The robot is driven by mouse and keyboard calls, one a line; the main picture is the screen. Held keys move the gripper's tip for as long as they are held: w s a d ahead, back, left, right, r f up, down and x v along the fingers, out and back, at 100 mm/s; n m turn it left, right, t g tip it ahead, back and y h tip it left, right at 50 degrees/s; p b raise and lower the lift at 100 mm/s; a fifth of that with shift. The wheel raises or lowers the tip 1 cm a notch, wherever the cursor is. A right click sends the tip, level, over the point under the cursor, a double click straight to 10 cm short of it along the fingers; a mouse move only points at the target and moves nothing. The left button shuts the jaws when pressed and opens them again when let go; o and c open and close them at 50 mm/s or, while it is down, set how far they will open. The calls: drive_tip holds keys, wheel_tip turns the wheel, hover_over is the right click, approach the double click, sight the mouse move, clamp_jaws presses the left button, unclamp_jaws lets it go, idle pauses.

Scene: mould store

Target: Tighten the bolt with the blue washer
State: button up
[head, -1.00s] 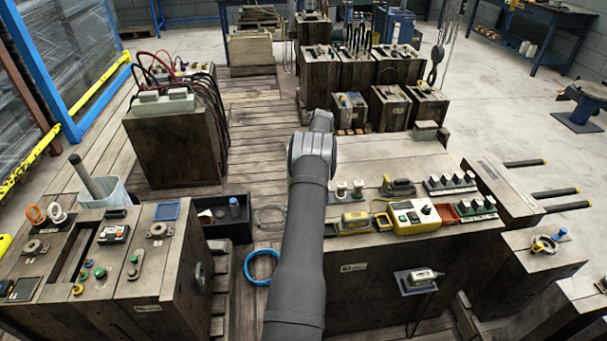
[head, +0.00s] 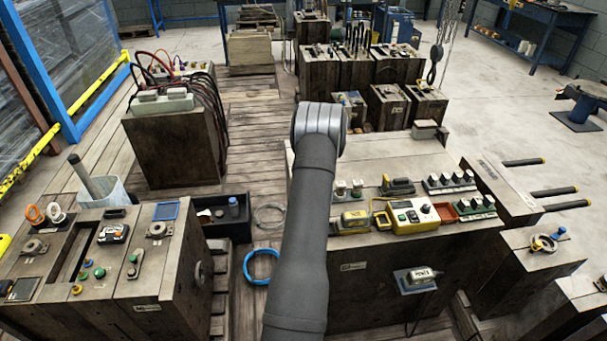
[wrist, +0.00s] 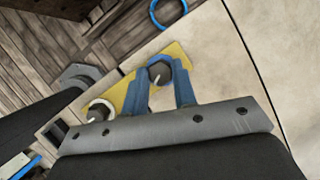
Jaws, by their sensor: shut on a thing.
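In the wrist view my gripper (wrist: 160,85) has its two blue fingers closed around a dark round bolt head (wrist: 160,72) with a pale line on it. The bolt stands on a yellow plate (wrist: 135,95) on a pale block. A second bolt (wrist: 98,112) with a white washer stands on the plate's left end, apart from the fingers. In the head view my arm hides the gripper and this plate.
A large block (head: 400,150) carries a yellow control box (head: 413,215), knobs and trays right of my arm. A blue coil (head: 262,267) lies on the floor to its left. Another block (head: 150,285) with buttons stands at the left, next to a dark bin (head: 232,217).

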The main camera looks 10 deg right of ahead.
drive_tip(key=m, duration=0.1)
drive_tip(key=m+t, duration=0.1)
drive_tip(key=m, duration=0.1)
drive_tip(key=m+h, duration=0.1)
drive_tip(key=shift+r+m+t, duration=0.3)
idle(0.3)
drive_tip(key=o, duration=1)
drive_tip(key=shift+c, duration=0.2)
drive_tip(key=shift+o, duration=0.2)
drive_tip(key=shift+f, duration=0.15)
drive_tip(key=shift+s, duration=0.1)
drive_tip(key=v, duration=1.7)
drive_tip(key=shift+r, duration=0.2)
drive_tip(key=shift+a+f, duration=0.1)
